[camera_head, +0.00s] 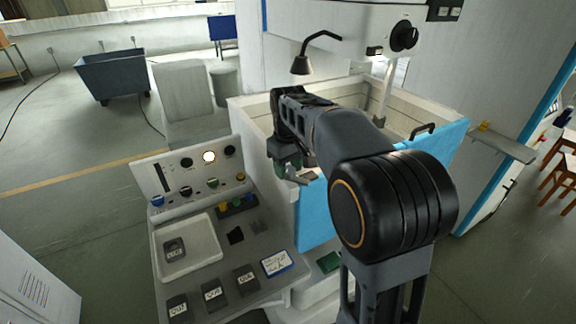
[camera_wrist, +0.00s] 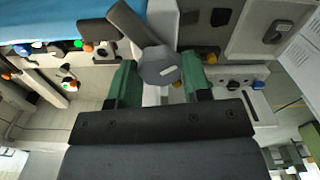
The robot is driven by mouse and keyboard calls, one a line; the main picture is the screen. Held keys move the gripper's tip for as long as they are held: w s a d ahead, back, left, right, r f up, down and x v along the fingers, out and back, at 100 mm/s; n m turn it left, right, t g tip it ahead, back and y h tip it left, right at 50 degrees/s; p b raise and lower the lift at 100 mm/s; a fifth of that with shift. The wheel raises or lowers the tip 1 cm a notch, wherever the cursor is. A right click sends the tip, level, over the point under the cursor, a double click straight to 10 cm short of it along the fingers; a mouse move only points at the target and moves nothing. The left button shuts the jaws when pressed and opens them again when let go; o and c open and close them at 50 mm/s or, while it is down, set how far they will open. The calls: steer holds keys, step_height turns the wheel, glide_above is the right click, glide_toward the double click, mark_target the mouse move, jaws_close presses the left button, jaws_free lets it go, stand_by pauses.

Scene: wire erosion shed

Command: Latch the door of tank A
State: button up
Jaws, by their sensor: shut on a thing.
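The tank (camera_head: 250,118) is a pale open-topped box behind my arm. Its blue door (camera_head: 316,212) forms the front, with a black handle (camera_head: 424,130) at its upper right; my arm hides the middle. My gripper (camera_head: 290,168) is at the door's upper left corner. In the wrist view my gripper's green fingers (camera_wrist: 158,80) stand either side of the grey latch's round hub (camera_wrist: 160,68), shut on the latch. Its dark lever (camera_wrist: 132,22) slants up and left in that view, over the blue door (camera_wrist: 60,18). No letter on the tank is readable.
A control console (camera_head: 150,180) with knobs, a white tray (camera_head: 190,262) and labelled blocks stands close at the left of the door. A hooded lamp (camera_head: 302,64) hangs above the tank. A grey shelf (camera_head: 505,148) juts out at the right.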

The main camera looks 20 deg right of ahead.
mark_target(288, 169)
steer(key=n, duration=0.6)
steer(key=shift+p, duration=0.3)
steer(key=shift+n, duration=0.4)
steer(key=o, duration=0.9)
steer(key=shift+o, duration=0.2)
step_height(288, 169, up, 14)
steer(key=shift+f, duration=0.1)
stand_by(0.4)
